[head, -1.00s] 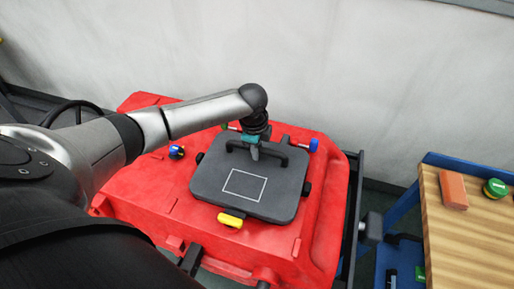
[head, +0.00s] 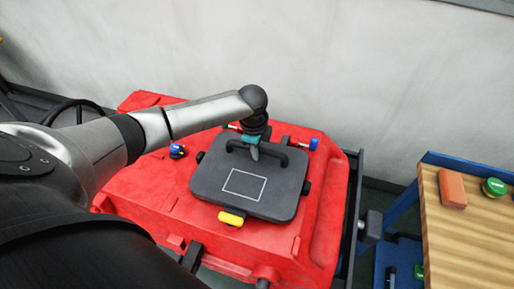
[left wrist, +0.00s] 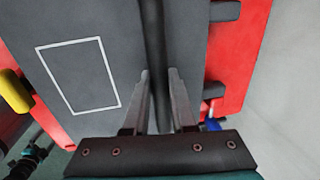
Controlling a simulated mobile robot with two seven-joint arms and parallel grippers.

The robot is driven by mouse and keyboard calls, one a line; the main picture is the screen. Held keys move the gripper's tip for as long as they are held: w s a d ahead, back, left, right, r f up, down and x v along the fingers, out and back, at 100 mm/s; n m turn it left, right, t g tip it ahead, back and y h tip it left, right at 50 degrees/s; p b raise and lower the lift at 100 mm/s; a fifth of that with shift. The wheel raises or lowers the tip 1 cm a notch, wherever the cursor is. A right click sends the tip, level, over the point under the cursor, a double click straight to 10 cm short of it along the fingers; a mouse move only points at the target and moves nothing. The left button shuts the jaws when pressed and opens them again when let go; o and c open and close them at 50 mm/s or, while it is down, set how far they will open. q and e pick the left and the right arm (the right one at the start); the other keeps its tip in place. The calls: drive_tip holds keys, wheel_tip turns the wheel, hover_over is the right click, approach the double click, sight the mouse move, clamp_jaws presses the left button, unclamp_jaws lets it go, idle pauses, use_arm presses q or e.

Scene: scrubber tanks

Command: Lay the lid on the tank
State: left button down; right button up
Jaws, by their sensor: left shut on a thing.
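The dark grey lid (head: 212,178), with a white rectangle outline on its top, lies over the red tank (head: 325,215) in the head view. It looks about flat; whether it touches the tank all round I cannot tell. My left gripper (head: 255,151) is shut on the lid's bar handle near the lid's far edge. In the left wrist view the two fingers (left wrist: 159,95) stand on either side of the dark handle bar (left wrist: 153,40), with the lid (left wrist: 110,50) behind. The tank's opening is hidden under the lid. My right gripper is not in view.
A yellow knob (head: 231,218) is at the lid's near edge and blue knobs (head: 177,151) (head: 314,144) are to its sides. At right, a wooden-topped blue bench (head: 465,235) holds an orange block (head: 452,188) and a green round item (head: 494,187). A wall stands behind.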

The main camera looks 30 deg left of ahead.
use_arm(q)
drive_tip(key=shift+r, duration=0.15)
drive_tip(key=shift+c, duration=0.9)
unclamp_jaws()
drive_tip(key=shift+s+d+r+p, duration=0.1)
drive_tip(key=shift+s+r+p, duration=0.1)
drive_tip(key=shift+r+p, duration=1.15)
drive_tip(key=shift+s+r+p, duration=0.2)
drive_tip(key=shift+r+p, duration=0.6)
drive_tip(key=shift+p, duration=0.95)
wheel_tip(320, 180, up, 5)
drive_tip(key=p, duration=0.5)
drive_tip(key=shift+p, duration=0.3)
